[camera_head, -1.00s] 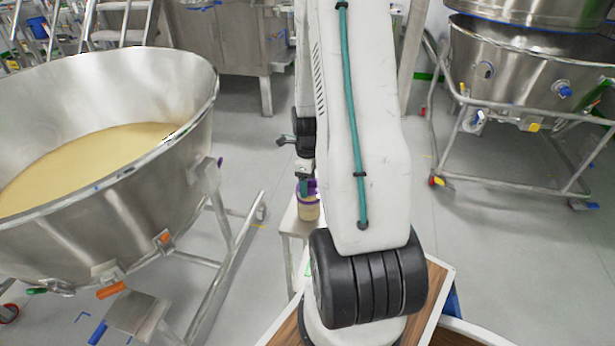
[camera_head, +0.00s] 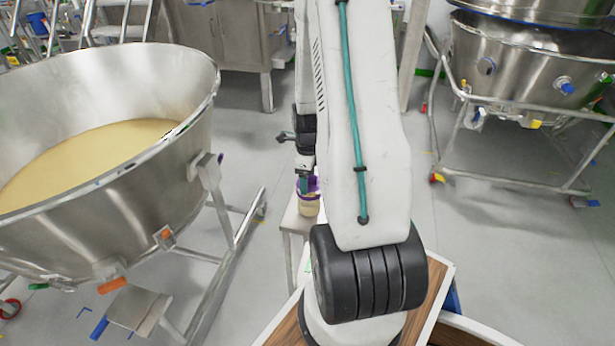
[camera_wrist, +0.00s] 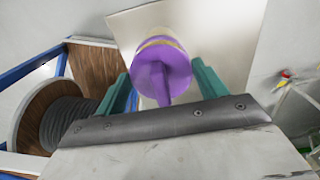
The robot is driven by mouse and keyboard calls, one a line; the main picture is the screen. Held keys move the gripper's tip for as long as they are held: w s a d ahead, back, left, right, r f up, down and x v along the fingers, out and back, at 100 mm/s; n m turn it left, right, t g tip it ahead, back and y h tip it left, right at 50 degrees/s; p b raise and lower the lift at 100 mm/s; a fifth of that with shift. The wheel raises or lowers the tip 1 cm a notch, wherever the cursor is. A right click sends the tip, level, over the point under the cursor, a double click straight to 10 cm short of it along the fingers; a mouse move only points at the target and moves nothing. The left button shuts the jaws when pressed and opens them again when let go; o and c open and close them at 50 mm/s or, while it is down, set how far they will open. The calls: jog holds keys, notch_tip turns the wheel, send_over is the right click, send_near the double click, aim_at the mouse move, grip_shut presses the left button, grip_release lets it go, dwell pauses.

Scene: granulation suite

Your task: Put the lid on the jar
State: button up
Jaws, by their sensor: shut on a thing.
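The purple lid (camera_wrist: 165,65) with an upright purple tab shows between the green fingers of my gripper (camera_wrist: 164,88) in the wrist view. My gripper is shut on the lid. The jar (camera_head: 309,207), pale and tan, stands upright on a small light stand (camera_head: 289,224) in the head view, with purple at its top just below my gripper (camera_head: 305,182). In the wrist view a yellowish rim shows behind the lid, so the lid is over or at the jar's mouth. I cannot tell whether it is seated. My arm hides part of this area.
A large steel bowl (camera_head: 110,215) of tan powder on a wheeled frame stands at the left. A steel vessel (camera_head: 520,65) on a wheeled frame stands at the right. A steel cabinet (camera_head: 225,40) is behind. Grey floor lies open between them.

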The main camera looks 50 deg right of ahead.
jog(key=shift+f, duration=0.9)
jog(key=o, duration=1.1)
jog(key=shift+c, duration=0.2)
jog(key=shift+r, duration=0.1)
notch_tip(320, 180, up, 8)
jog(key=shift+f, duration=0.2)
